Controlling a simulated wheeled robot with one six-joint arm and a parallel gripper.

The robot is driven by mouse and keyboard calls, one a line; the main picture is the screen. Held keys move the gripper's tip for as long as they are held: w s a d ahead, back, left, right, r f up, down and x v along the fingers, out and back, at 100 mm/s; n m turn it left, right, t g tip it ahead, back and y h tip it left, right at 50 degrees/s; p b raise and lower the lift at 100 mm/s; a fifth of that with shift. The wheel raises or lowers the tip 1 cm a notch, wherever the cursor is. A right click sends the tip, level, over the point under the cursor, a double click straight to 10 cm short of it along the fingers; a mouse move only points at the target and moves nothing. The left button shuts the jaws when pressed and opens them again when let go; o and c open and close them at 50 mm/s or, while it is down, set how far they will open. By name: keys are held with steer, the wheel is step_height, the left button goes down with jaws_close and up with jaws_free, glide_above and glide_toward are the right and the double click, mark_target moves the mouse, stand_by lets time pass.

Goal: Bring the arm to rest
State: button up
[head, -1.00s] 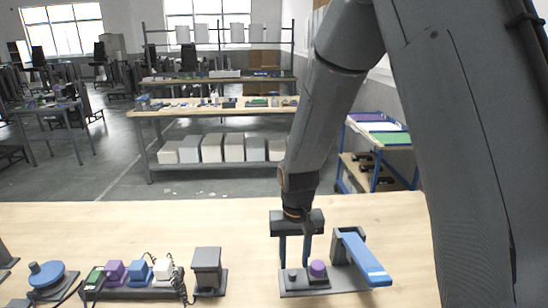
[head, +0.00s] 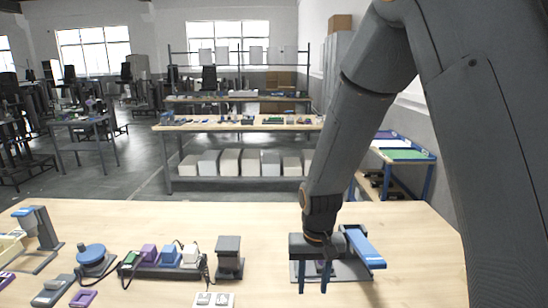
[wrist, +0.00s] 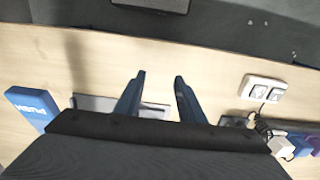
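My gripper (head: 312,280) points down over the table, in front of a dark base plate (head: 350,270) with a blue lever (head: 365,247). Its two fingers are apart and nothing shows between them; they also show apart in the wrist view (wrist: 159,75). The gripper hides much of the plate, including most of the purple button on it. In the wrist view the blue lever (wrist: 30,107), marked PUSH, lies left of the fingers. My arm hangs bent above the table's right side.
Left of the gripper stand a dark block (head: 229,257), a power strip (head: 160,270) with several coloured plugs and cables, and a blue round knob (head: 90,253). A white double switch (head: 213,299) lies near the front; it shows in the wrist view (wrist: 263,88). The table's back is clear.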

steer(key=s+d+r+t+b, duration=0.1)
steer(key=s+d+b, duration=0.5)
steer(key=s+d, duration=0.2)
steer(key=shift+s+d, duration=0.35)
steer(key=shift+d, duration=0.4)
steer(key=shift+r, duration=0.1)
stand_by(1.9)
